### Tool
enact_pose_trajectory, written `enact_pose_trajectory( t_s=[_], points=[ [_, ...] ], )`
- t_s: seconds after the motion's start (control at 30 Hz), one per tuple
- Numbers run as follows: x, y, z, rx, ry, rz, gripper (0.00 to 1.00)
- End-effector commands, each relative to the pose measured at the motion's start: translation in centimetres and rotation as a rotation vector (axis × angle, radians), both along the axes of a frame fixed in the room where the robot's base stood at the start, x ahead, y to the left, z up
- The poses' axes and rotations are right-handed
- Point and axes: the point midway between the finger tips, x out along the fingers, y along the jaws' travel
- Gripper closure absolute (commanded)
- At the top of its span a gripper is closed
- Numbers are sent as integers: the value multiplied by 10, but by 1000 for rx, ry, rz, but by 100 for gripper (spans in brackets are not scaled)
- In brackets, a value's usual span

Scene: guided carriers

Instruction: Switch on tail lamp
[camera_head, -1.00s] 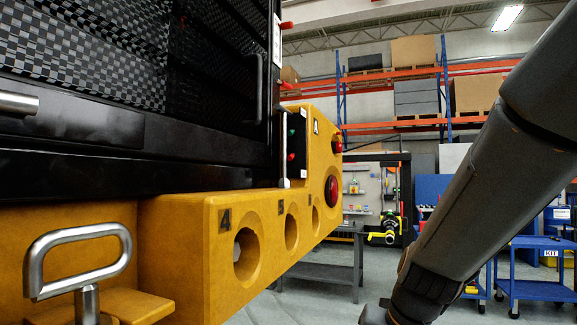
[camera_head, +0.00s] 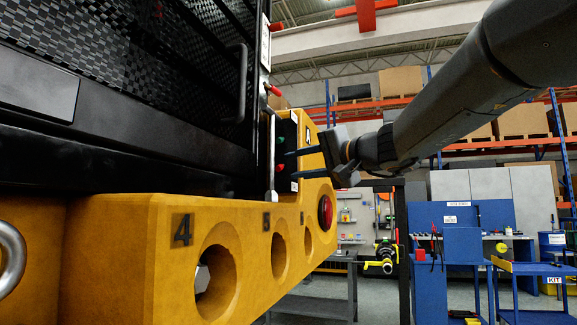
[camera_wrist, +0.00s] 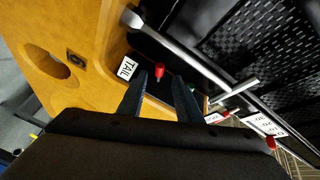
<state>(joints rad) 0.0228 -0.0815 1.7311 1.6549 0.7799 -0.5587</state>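A dark switch panel (camera_head: 285,130) is set in the yellow body of the carrier (camera_head: 140,245), with a green knob and a red knob (camera_wrist: 159,70). I cannot tell whether the fingers touch anything. A green knob (camera_wrist: 191,87) is partly hidden by the right finger. A round red lamp (camera_head: 325,212) is on the carrier's end.
A metal bar (camera_head: 271,155) stands just left of the panel, and a black handle (camera_head: 240,85) is on the dark mesh cage. Blue carts (camera_head: 530,270) and a grey table (camera_head: 315,308) stand behind. Free floor lies between them.

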Motion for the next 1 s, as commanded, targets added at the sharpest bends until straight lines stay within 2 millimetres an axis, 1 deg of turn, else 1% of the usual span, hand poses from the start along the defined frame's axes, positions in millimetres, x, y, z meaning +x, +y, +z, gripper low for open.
enact_pose_trajectory(
  t_s=[0.03, 0.1, 0.3, 0.4, 0.63, 0.67, 0.7, 0.83, 0.87, 1.0],
  points=[
    [6, 7, 1, 0, 3, 4, 68],
    [13, 14, 1, -2, 3, 3, 68],
    [28, 26, 0, -2, 2, -1, 68],
    [31, 28, -1, -2, 2, -3, 68],
    [32, 27, -1, -2, 2, -4, 68],
    [32, 27, -1, -2, 2, -5, 70],
    [32, 27, -1, -2, 2, -5, 77],
    [32, 27, -1, -2, 2, -6, 99],
    [32, 27, -1, -2, 2, -6, 100],
    [32, 27, -1, -2, 4, -5, 100]
  ],
)
